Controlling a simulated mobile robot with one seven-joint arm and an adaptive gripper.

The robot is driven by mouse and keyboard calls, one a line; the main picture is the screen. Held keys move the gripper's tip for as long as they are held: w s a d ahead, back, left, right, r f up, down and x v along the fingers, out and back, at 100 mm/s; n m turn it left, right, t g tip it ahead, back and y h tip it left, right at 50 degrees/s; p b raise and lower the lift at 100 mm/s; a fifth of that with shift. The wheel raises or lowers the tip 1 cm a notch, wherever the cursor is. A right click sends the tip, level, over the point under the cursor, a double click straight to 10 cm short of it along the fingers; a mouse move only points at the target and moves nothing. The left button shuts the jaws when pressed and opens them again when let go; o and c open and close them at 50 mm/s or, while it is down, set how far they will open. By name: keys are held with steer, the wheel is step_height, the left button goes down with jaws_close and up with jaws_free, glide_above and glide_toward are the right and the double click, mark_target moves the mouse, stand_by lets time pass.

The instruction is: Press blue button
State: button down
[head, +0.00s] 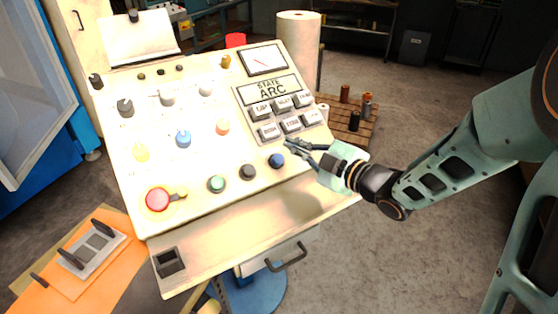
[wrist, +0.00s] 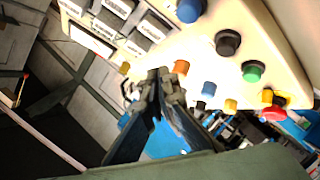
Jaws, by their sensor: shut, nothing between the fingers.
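The sloped cream control panel (head: 110,145) fills the middle of the head view. A dark blue round button (head: 276,160) sits near its lower right, at the right end of the bottom row. It also shows at the top edge of the wrist view (wrist: 190,10), partly cut off. A lighter blue knob (head: 183,138) sits further left, and it shows in the wrist view (wrist: 208,90) too. My gripper (head: 289,146) is shut and empty, its tips just above and right of the dark blue button in the picture. Contact with the panel cannot be told.
In the bottom row are a black button (head: 248,172), a green button (head: 216,184) and a red mushroom button (head: 158,199). Several grey labelled keys (head: 290,123) lie just above my gripper. A paper roll (head: 298,38) stands behind the panel.

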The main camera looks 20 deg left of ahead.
mark_target(275, 155)
steer(key=w+a+f+b, duration=0.2)
steer(key=a+f+b, duration=0.1)
steer(key=f, duration=0.3)
steer(key=shift+w+a+b, duration=0.15)
steer(key=shift+w+b, duration=0.2)
steer(key=shift+b, duration=0.5)
steer(key=shift+f, duration=0.15)
stand_by(0.6)
steer(key=shift+w+a+f+b, duration=0.15)
steer(key=shift+f+b, duration=0.15)
steer(key=shift+b, duration=0.3)
steer(key=shift+w+a+f+b, duration=0.15)
steer(key=shift+a+f+b, duration=0.1)
steer(key=shift+f+b, duration=0.25)
stand_by(0.5)
steer(key=shift+r, duration=0.15)
steer(key=shift+s+d+r+p, duration=0.3)
steer(key=shift+d+r+p, duration=0.15)
steer(key=shift+r, duration=0.25)
steer(key=shift+r, duration=0.1)
